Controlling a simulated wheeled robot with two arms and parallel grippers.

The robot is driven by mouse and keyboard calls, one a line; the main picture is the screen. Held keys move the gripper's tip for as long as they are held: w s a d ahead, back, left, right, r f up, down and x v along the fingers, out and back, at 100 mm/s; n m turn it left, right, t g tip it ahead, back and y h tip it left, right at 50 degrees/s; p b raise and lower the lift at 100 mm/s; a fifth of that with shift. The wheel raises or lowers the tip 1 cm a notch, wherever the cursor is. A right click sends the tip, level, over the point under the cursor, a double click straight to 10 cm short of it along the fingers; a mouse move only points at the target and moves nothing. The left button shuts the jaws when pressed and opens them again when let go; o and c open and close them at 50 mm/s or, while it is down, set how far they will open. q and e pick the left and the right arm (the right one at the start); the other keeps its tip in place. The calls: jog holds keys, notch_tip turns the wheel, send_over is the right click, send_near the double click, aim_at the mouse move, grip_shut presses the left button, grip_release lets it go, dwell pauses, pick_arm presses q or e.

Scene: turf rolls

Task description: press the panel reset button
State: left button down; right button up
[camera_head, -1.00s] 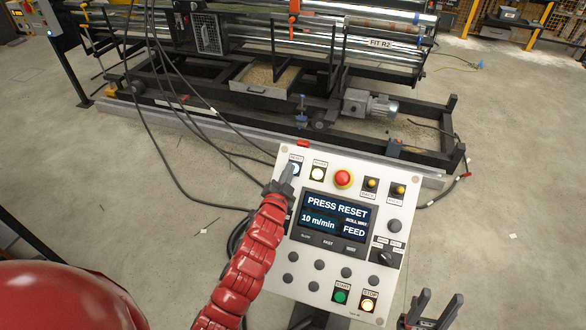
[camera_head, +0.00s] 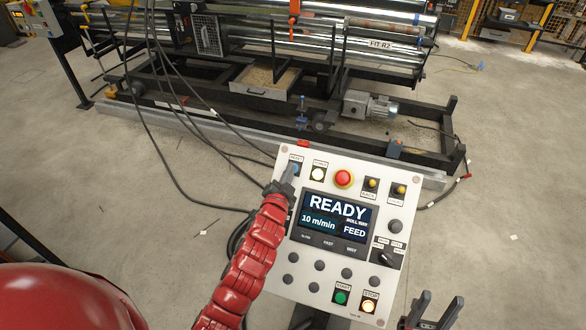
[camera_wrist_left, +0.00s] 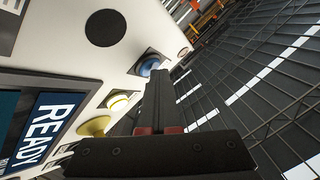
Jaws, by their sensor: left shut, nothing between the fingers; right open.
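The white control panel (camera_head: 325,275) stands in the middle of the head view. Its screen (camera_head: 337,217) reads "READY", "10 m/min" and "FEED". The blue reset button (camera_head: 295,168) is at the panel's top left. It also shows in the left wrist view (camera_wrist_left: 149,66). My left gripper (camera_head: 288,175) is shut and empty, with its tips at the reset button; they look to be touching it or very close. In the left wrist view the shut fingers (camera_wrist_left: 158,85) reach up to the button's lower edge. My right gripper (camera_head: 435,305) is open and empty, right of the panel's lower corner.
Beside the reset button are a white lit button (camera_head: 318,173) and a red emergency stop (camera_head: 343,179). Green start (camera_head: 341,297) and lit stop (camera_head: 369,305) buttons sit at the lower right. A roller machine (camera_head: 300,100) stands behind the panel. Cables lie on the floor.

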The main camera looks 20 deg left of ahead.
pick_arm(q)
jog(key=shift+s+r+p, duration=0.35)
jog(key=shift+s+r, duration=0.15)
jog(key=shift+r, duration=0.1)
dwell(0.3)
jog(key=s+r+p, duration=0.1)
jog(key=r, duration=0.1)
jog(key=s+r+p, duration=0.1)
jog(key=s, duration=0.1)
jog(key=shift+s+a+r, duration=0.1)
jog(key=shift+s+r, duration=0.05)
jog(key=shift+r, duration=0.25)
dwell(0.6)
